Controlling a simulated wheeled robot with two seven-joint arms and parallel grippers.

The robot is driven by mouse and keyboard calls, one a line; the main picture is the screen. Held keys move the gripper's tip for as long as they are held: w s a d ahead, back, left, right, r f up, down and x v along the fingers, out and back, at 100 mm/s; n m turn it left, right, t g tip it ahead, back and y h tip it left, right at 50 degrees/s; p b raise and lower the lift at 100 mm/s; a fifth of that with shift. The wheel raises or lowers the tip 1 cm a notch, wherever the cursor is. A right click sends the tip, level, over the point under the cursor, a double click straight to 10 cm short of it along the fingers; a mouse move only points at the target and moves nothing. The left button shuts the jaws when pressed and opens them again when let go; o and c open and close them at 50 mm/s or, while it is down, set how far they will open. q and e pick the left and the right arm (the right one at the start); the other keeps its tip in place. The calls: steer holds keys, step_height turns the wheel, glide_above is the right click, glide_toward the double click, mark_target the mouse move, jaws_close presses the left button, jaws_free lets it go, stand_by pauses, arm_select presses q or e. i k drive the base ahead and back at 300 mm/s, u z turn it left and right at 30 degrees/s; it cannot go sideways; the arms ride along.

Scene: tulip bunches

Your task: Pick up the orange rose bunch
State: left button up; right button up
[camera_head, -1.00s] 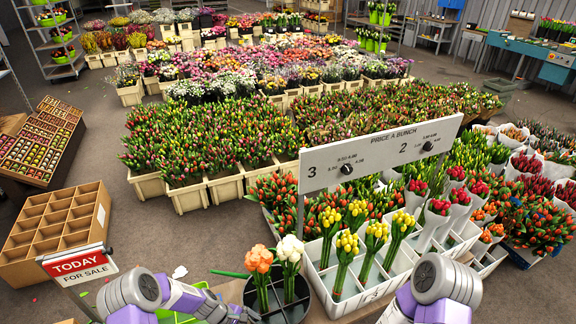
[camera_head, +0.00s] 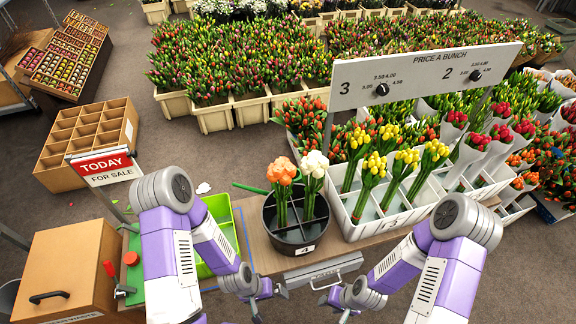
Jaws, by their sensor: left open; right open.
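The orange rose bunch (camera_head: 282,172) stands upright in a round black divided bucket (camera_head: 270,240), its green stems down in a compartment on the left side. A white bunch (camera_head: 314,164) stands close beside it on the right, in the same bucket. My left gripper (camera_head: 269,301) is open and empty, in front of the bucket and lower in the picture. My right gripper (camera_head: 334,304) is open and empty, to the right of it and also in front of the bucket. Neither gripper touches the flowers. The stem bottoms are partly hidden by the bucket wall.
A white divided crate (camera_head: 372,228) with yellow tulip bunches stands right of the bucket, below a price sign (camera_head: 425,75). A green tray (camera_head: 219,236) lies left of the bucket. A TODAY FOR SALE sign (camera_head: 104,167) and a wooden box (camera_head: 62,268) are further left.

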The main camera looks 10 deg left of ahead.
mark_target(282, 171)
steer(key=k, duration=0.5)
steer(key=u, duration=1.15)
steer(key=i, duration=0.2)
steer(key=u, duration=0.05)
